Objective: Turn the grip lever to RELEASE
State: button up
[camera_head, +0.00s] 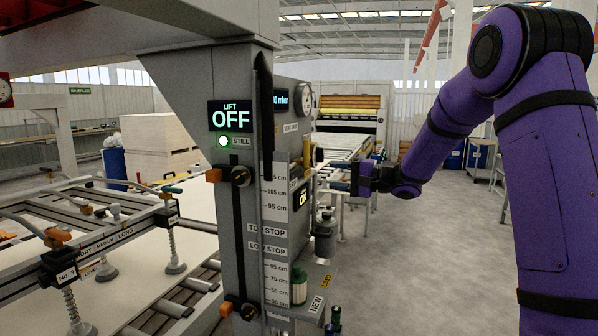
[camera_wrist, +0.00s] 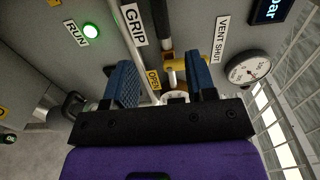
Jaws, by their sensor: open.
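My gripper (camera_head: 358,178) is at the right side of the grey gantry column, facing its panel. In the wrist view my gripper (camera_wrist: 164,82) is open, with two blue finger pads apart. A GRIP label (camera_wrist: 133,25) is on the panel ahead, left of the gap between the fingers. A dark bar, a pale rod and a yellow fitting (camera_wrist: 182,72) show in and beyond the gap. I cannot tell which part is the grip lever or whether a finger touches it. No RELEASE mark is readable. A yellow OPEN tag (camera_wrist: 153,78) sits between the fingers.
A lit green lamp (camera_wrist: 91,31) is beside a RUN label (camera_wrist: 76,34). A round gauge (camera_wrist: 248,68) is close right of the fingers, near a VENT SHUT label (camera_wrist: 222,34). The LIFT display (camera_head: 231,116) reads OFF. Floor (camera_head: 430,270) right of the column is clear.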

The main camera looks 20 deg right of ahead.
aim_at(299, 172)
jog(key=x, duration=1)
jog(key=shift+w+a, duration=0.25)
jog(key=shift+a, duration=0.05)
jog(key=shift+c, duration=0.5)
grip_shut()
